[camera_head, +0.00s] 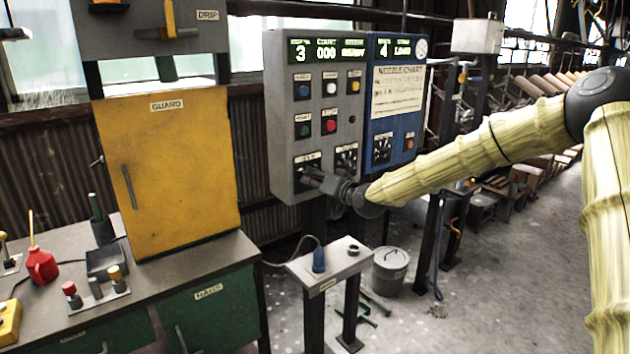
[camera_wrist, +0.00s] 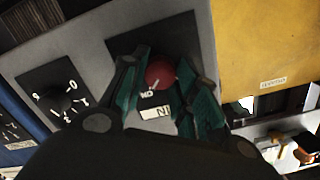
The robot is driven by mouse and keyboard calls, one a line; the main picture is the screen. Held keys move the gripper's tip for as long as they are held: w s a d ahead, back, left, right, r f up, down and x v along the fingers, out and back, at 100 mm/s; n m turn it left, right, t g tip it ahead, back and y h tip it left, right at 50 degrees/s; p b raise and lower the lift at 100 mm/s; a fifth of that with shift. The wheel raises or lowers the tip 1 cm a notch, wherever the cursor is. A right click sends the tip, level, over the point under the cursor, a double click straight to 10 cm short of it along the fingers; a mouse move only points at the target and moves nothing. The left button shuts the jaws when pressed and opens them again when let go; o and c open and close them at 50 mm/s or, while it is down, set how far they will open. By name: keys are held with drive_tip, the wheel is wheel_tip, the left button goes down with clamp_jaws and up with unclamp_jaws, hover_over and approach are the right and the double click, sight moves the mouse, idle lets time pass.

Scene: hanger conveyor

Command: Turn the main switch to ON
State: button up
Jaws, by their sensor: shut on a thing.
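The main switch shows in the wrist view as a red round knob (camera_wrist: 160,73) on a dark square plate, with a white label partly hidden by my gripper. In the head view it sits at the lower left of the grey control panel (camera_head: 288,108), mostly behind my gripper (camera_head: 314,178). My gripper's teal-padded fingers in the wrist view (camera_wrist: 163,80) stand on both sides of the knob and are shut on it. Small letters that look like ON, upside down, show beside the knob. I cannot tell exactly where the knob points.
A second dial (camera_wrist: 62,101) is beside the switch on the same panel. A blue panel (camera_head: 380,120) adjoins on the right. A yellow guard door (camera_head: 170,170) stands left. A small stand (camera_head: 330,265) and a bucket (camera_head: 390,272) are below my arm.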

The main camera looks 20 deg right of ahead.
idle(0.4)
drive_tip(key=o, duration=1)
drive_tip(key=shift+s+d, duration=0.1)
drive_tip(key=v, duration=1.1)
drive_tip(key=shift+s+d+r, duration=0.1)
drive_tip(key=shift+s+d, duration=0.05)
drive_tip(key=shift+s, duration=0.2)
